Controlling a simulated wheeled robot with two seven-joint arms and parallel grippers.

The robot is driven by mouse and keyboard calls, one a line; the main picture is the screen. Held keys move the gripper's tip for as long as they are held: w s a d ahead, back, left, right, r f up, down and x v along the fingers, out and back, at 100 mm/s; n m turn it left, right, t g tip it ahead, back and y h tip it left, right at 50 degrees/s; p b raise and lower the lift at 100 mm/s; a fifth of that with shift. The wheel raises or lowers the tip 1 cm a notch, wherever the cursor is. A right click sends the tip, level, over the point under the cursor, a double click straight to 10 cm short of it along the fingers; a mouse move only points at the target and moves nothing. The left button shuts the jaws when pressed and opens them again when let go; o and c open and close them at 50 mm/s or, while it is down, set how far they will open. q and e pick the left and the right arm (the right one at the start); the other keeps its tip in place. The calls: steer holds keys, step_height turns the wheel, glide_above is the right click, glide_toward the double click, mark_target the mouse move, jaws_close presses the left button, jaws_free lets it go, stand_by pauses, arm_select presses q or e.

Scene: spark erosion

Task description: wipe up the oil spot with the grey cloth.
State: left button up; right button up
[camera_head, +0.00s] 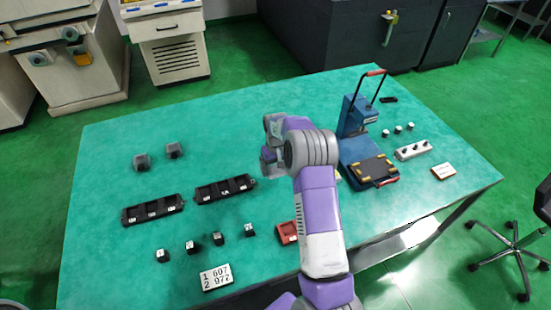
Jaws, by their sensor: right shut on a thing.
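My right gripper (269,152) is over the middle of the green table, its arm coming up from the bottom. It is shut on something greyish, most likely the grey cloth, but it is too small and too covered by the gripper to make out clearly. No grey cloth shows elsewhere on the table. I cannot pick out the oil spot with certainty; faint dark smudges show on the table around the black trays, and my right arm hides part of the surface. My left gripper is not in view.
Two black trays (153,209) (224,188) and several small black blocks (190,247) lie left of my arm, with a number card (216,277). A blue device (357,115) with a tall handle stands on the right. A red tray (287,232) lies close beside my arm.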

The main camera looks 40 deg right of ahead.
steer(key=shift+r+p, duration=0.8)
steer(key=shift+r, duration=0.7)
steer(key=shift+a, duration=0.1)
